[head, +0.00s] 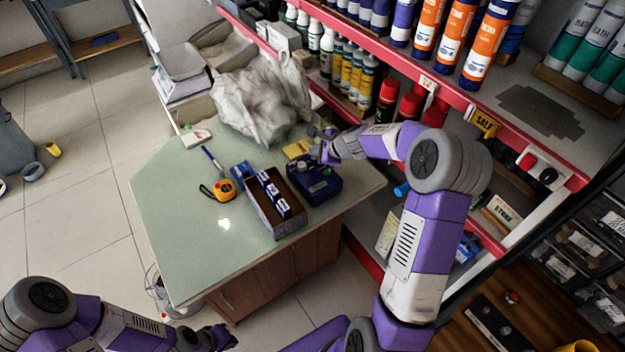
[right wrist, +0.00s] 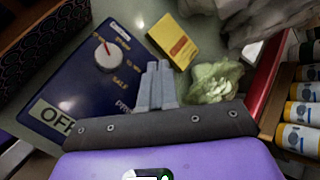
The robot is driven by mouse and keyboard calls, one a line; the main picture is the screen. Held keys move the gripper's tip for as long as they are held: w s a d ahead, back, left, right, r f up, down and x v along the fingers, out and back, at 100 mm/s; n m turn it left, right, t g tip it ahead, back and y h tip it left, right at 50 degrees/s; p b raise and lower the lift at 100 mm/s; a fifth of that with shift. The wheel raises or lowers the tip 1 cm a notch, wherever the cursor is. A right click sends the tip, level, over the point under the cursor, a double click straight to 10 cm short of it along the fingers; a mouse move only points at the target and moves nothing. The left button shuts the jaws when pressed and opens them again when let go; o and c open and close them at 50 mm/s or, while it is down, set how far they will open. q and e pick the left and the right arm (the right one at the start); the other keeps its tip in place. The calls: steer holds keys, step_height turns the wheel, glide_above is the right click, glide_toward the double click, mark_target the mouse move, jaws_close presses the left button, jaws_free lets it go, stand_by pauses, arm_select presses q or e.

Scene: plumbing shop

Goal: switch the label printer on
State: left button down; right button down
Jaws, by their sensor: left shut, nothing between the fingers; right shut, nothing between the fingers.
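The label printer (head: 318,186) is a dark blue box on the green counter. In the right wrist view its top face (right wrist: 88,85) carries a white round knob (right wrist: 110,56) with a red pointer mark, and a pale plate (right wrist: 57,118) reading "OFF", partly cut by my gripper. My right gripper (right wrist: 157,82) is shut and empty, its fingertips over the printer's edge, to the right of the knob; I cannot tell whether they touch it. It also shows in the head view at the printer's far side (head: 322,146). My left gripper (head: 225,338) is shut and empty, low, off the counter's front.
An open box (head: 263,210) with small blue-white packs stands left of the printer. A yellow pad (head: 298,149), a tape measure (head: 219,191) and a crumpled plastic bag (head: 262,100) lie on the counter. Red-edged shelves with bottles stand behind. The counter's left part is clear.

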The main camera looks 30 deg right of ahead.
steer(key=shift+f, duration=0.15)
stand_by(0.4)
steer(key=shift+r+p, duration=0.5)
steer(key=shift+r, duration=0.15)
step_height(320, 180, up, 6)
steer(key=p, duration=0.5)
stand_by(0.4)
steer(key=shift+f, duration=0.15)
